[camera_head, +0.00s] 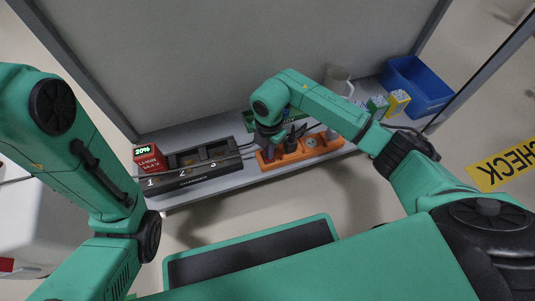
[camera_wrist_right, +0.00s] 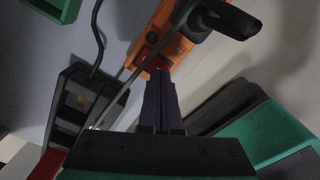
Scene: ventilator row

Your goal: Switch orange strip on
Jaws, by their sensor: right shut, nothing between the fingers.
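The orange power strip (camera_head: 318,143) lies on the shelf ledge in the head view, with a dark plug standing in it. The right wrist view shows the strip (camera_wrist_right: 171,16) at the top, with a dark plug and cable and a reddish switch (camera_wrist_right: 152,37) near its end. My right gripper (camera_head: 268,153) is above the strip's left end in the head view. In the right wrist view its dark fingers (camera_wrist_right: 158,74) are shut and empty, with their tips at the strip's end beside the switch. Contact cannot be told. My left gripper is out of view.
A black numbered charger dock (camera_head: 195,179) with a red battery (camera_head: 150,159) reading 20% stands left of the strip. A pale mug (camera_head: 338,80), small boxes (camera_head: 398,101) and a blue bin (camera_head: 415,84) stand right. A grey panel (camera_head: 240,50) rises behind.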

